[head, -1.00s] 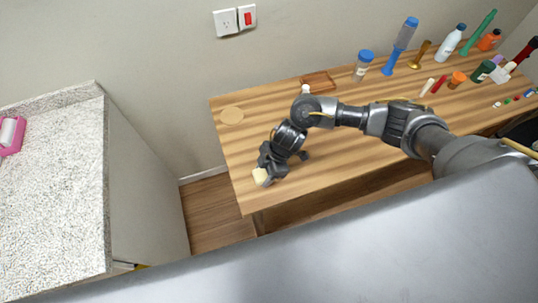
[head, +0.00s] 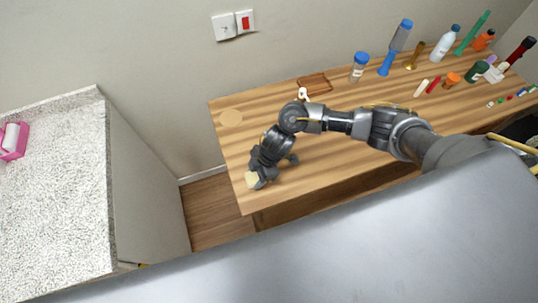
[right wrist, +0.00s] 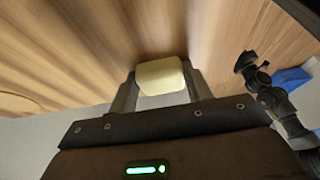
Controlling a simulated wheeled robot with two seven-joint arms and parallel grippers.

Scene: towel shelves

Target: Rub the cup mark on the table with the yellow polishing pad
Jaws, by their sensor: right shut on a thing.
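The yellow polishing pad (head: 252,180) is a small pale yellow block. My right gripper (head: 255,177) is shut on it near the front left corner of the wooden table (head: 330,160). In the right wrist view the pad (right wrist: 161,77) sits between the two fingers (right wrist: 160,88). I cannot tell whether the pad touches the table. The cup mark (head: 231,117) is a pale round patch near the table's back left corner, behind the pad and apart from it. Part of a round outline (right wrist: 18,103) shows at the left of the wrist view. My left gripper is not in view.
A small brown wooden tray (head: 315,84) lies at the back edge. Several bottles stand to the right, among them a blue-capped jar (head: 359,66) and a white bottle (head: 446,43). The tabletop between the pad and the mark is clear. A speckled counter (head: 55,200) stands at the left.

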